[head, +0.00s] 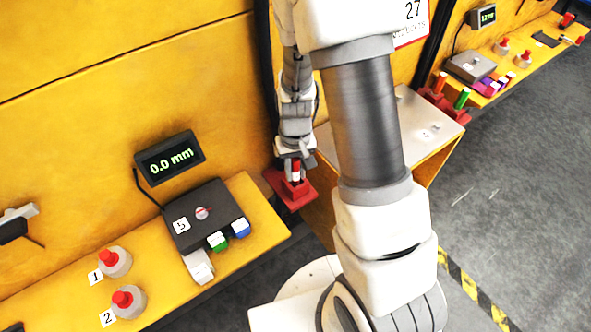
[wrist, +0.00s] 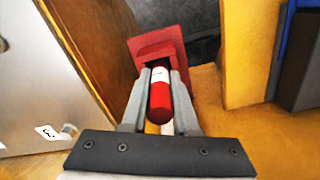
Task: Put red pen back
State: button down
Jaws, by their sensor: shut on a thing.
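My gripper (wrist: 160,95) is shut on the red pen (wrist: 160,100), which has a red end and a white band in the wrist view. In the head view my gripper (head: 296,160) points down with the pen (head: 296,172) upright between its fingers. A red holder (head: 292,194) is directly below the pen, at the end of the yellow shelf; it also shows in the wrist view (wrist: 157,42) beyond the fingertips. The pen's far end is close to the holder, and I cannot tell whether it is inside its opening.
A yellow shelf (head: 262,205) carries a dark device (head: 205,215), green and blue blocks and two red-knobbed weights (head: 115,262). A display (head: 169,158) reads 0.0 mm. A white-topped table (head: 415,125) stands right of the holder. Another red holder (head: 440,100) with orange and green pens is farther right.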

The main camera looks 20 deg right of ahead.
jog(key=shift+f, duration=0.2)
jog(key=c, duration=0.6)
grip_release()
jog(key=shift+r, duration=0.1)
notch_tip(320, 180, up, 24)
jog(key=p, duration=0.7)
jog(key=shift+r, duration=0.2)
jog(key=s+r+t, duration=0.5)
jog(key=s+r, duration=0.7)
jog(key=s, duration=0.2)
jog(key=shift+r+n+t, duration=0.3)
jog(key=shift+r, duration=0.05)
